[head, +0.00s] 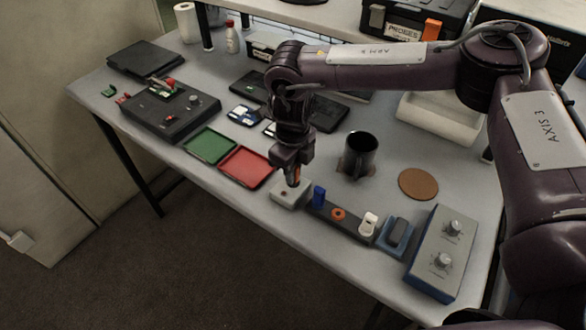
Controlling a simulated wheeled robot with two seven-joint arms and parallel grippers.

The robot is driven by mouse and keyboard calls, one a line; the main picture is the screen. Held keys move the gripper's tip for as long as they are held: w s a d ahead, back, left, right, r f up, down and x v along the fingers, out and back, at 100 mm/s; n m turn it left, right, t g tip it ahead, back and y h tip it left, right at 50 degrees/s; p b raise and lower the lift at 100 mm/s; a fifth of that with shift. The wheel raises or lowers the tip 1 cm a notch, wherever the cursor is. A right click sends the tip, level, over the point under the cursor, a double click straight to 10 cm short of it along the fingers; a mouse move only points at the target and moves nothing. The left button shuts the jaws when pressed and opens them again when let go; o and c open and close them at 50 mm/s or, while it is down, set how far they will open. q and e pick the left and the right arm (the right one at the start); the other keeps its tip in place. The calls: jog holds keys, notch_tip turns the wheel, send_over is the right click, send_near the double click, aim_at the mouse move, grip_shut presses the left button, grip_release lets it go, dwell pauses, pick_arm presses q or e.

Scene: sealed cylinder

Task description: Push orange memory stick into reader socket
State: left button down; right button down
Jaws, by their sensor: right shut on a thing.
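My right gripper (292,172) points down near the front edge of the table and is shut on the orange memory stick (297,175). Only a small strip of orange shows between the dark fingers. Directly below is a small light-grey box (289,196), which looks like the reader, with a small red spot on top. The stick's lower end is at or just above the box top; I cannot tell whether it has entered the socket, since the fingers hide it. My left gripper is not in view.
A dark rack (345,224) right of the box holds a blue stick (319,196), an orange ring (338,214) and a white piece (368,223). A black mug (358,155) stands behind. Green (209,146) and red (245,168) trays lie left. A knobbed control box (440,254) stands right.

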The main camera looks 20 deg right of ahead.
jog(key=shift+f, duration=0.3)
jog(key=c, duration=1.3)
grip_release()
jog(key=shift+c, duration=0.2)
notch_tip(320, 180, up, 8)
jog(key=shift+f+b, duration=0.1)
jog(key=shift+b, duration=0.75)
